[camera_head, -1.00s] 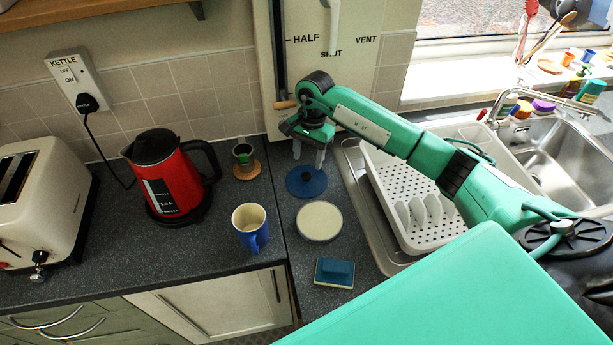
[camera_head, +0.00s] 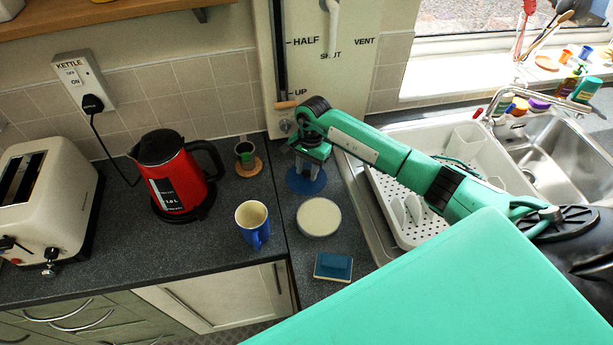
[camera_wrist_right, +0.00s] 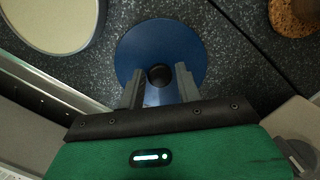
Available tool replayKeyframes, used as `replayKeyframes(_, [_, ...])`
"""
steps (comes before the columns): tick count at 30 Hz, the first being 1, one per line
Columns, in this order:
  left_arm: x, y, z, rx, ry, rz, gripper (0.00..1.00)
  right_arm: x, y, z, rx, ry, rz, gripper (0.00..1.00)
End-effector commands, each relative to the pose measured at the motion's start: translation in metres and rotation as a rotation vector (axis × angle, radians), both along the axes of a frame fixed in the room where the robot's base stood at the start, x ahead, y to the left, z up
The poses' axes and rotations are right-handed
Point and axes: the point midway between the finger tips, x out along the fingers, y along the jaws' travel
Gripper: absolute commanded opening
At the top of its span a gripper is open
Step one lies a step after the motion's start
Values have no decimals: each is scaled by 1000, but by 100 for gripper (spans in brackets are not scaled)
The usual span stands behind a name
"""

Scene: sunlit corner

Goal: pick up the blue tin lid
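The blue tin lid (camera_head: 320,185) is a flat round disc lying on the dark worktop, partly hidden behind my right gripper in the head view. In the right wrist view the lid (camera_wrist_right: 160,38) shows a dark round knob (camera_wrist_right: 160,76) at its middle. My right gripper (camera_head: 306,174) points down over the lid. In the right wrist view its two fingers (camera_wrist_right: 160,73) are apart, one on each side of the knob, with clear space between. I cannot tell whether the fingertips touch the lid. My left gripper is not in view.
A round cream-topped tin (camera_head: 318,217) stands just in front of the lid. A blue mug (camera_head: 253,234), a red kettle (camera_head: 172,185) and a small cup on a cork coaster (camera_head: 249,169) are to the left. The dish rack (camera_head: 407,236) is close right. A blue sponge (camera_head: 333,267) lies in front.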

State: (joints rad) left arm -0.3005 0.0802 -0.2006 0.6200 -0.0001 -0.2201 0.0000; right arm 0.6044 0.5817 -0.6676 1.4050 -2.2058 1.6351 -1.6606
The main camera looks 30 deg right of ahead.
Motion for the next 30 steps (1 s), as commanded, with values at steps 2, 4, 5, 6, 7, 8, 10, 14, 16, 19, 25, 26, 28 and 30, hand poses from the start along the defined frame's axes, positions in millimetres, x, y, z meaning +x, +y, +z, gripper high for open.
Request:
replayKeyframes(2, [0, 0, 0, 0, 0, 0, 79, 0, 0, 0, 0, 0, 0, 19])
replayKeyframes(4, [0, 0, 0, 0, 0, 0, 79, 0, 0, 0, 0, 0, 0, 5])
replayKeyframes(5, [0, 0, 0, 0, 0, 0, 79, 0, 0, 0, 0, 0, 0, 4])
replayKeyframes(6, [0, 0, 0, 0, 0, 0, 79, 0, 0, 0, 0, 0, 0, 4])
replayKeyframes(7, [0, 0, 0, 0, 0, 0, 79, 0, 0, 0, 0, 0, 0, 4])
replayKeyframes(8, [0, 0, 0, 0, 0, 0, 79, 0, 0, 0, 0, 0, 0, 4])
replayKeyframes(10, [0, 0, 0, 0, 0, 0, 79, 0, 0, 0, 0, 0, 0, 4])
replayKeyframes(14, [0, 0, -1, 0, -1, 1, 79, 0, 0, 2, -1, -1, 0, 4])
replayKeyframes(16, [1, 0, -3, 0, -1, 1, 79, 0, -1, 5, -1, -1, 0, 4])
replayKeyframes(19, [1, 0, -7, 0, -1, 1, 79, 1, -1, 13, -1, -3, 1, 4])
replayKeyframes(25, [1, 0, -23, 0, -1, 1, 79, 2, -1, 48, -1, -7, 2, 4])
replayKeyframes(26, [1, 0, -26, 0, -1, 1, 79, 1, -1, 55, -2, -6, 2, 4])
replayKeyframes(28, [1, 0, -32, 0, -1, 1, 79, 2, -1, 73, -2, -7, 1, 4])
replayKeyframes(30, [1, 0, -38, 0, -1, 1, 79, 1, -1, 90, -2, -6, 1, 4])
